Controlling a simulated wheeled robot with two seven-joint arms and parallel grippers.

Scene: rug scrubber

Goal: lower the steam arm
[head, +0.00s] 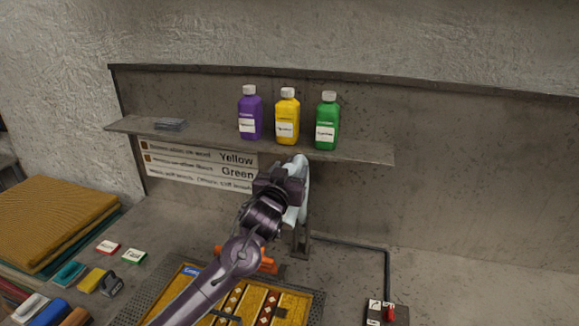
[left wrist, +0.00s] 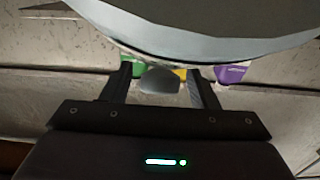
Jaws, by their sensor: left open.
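The steam arm (head: 302,190) seems to be the pale grey-white curved piece above a metal post (head: 300,240) behind the rug. My left gripper (head: 283,177) is right in front of it and hides much of it. In the left wrist view a large pale grey rounded body (left wrist: 200,30) fills the top. My left gripper (left wrist: 159,88) is open there, with a small grey rounded end (left wrist: 158,80) showing between its fingers. I cannot tell whether the fingers touch it. My right gripper is in neither view.
A shelf (head: 360,151) holds purple (head: 250,118), yellow (head: 287,118) and green (head: 327,122) bottles close above my gripper. A patterned rug (head: 290,302) lies below my arm. Brushes (head: 90,280) and folded rugs (head: 50,215) are at left. A small box with a red part (head: 388,313) is at lower right.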

